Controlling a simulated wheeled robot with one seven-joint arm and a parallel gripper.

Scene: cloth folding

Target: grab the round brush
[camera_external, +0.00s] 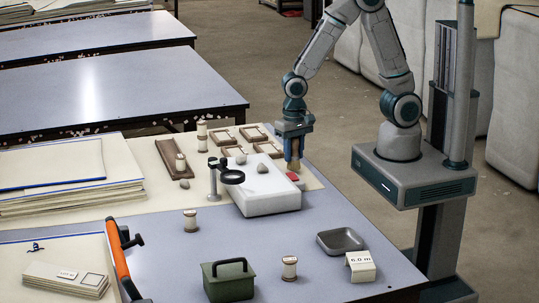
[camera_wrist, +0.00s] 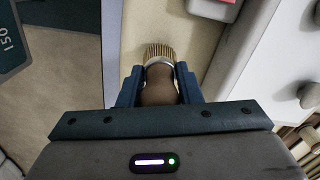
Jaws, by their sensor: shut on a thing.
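The round brush (camera_wrist: 159,88) has a brown handle, a pale metal collar and light bristles. My gripper (camera_wrist: 159,82) is shut on its handle, one blue finger on each side, with the bristles pointing away from the wrist. In the external view my gripper (camera_external: 292,150) points down at the back right edge of the table, beside the white block. The brush (camera_external: 293,165) shows there below the fingers, bristles down. I cannot tell whether the bristles touch the surface.
A magnifier stand (camera_external: 213,178), wooden trays (camera_external: 221,137) and thread spools (camera_external: 190,220) stand nearby. A green box (camera_external: 228,280) and grey dish (camera_external: 341,240) are at the front.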

